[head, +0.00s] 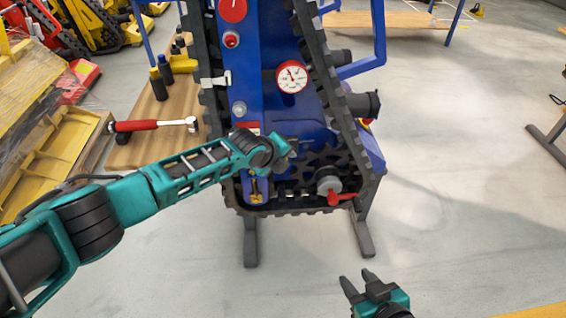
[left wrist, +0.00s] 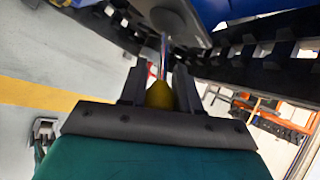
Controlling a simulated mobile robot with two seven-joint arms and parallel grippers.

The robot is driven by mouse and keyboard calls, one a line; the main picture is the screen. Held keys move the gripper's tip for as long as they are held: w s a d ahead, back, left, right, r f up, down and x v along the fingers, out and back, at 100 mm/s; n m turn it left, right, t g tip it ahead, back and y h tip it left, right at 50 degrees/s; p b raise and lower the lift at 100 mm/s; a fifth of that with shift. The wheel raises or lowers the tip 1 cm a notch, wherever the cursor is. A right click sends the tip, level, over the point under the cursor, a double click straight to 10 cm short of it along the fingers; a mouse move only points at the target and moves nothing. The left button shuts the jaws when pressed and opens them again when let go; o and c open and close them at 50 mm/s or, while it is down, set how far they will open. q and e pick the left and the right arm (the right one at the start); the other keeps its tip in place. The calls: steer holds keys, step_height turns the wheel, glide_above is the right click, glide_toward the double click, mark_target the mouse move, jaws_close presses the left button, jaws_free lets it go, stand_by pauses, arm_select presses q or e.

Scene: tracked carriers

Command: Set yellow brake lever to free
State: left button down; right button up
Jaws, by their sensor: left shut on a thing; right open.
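The yellow brake lever shows in the left wrist view as a yellow knob (left wrist: 160,95) on a thin metal rod. My left gripper (left wrist: 159,78) is shut on this knob, one finger on each side. In the head view, my left gripper (head: 288,146) is at the front of the blue tracked carrier (head: 297,122), above the sprocket. There the fingers are small and the knob cannot be made out, so the lever's setting cannot be told. My right gripper (head: 359,280) is open and empty, low in front of the carrier.
A red lever (head: 345,197) sits on the hub right of my left gripper. A pressure gauge (head: 291,77) is above it. A small yellow part (head: 257,190) is on the lower carrier. A red-handled hammer (head: 152,125) lies at left. The floor at right is largely clear.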

arm_select(q)
steer(key=shift+r+g, duration=0.15)
steer(key=shift+g, duration=0.25)
stand_by(0.3)
steer(key=c, duration=0.9)
jaws_free()
steer(key=shift+r, duration=0.1)
steer(key=shift+s+a+r, duration=0.2)
steer(key=shift+r, duration=0.15)
steer(key=shift+p+v, duration=1.55)
steer(key=shift+v, duration=4.35)
steer(key=shift+s, duration=0.1)
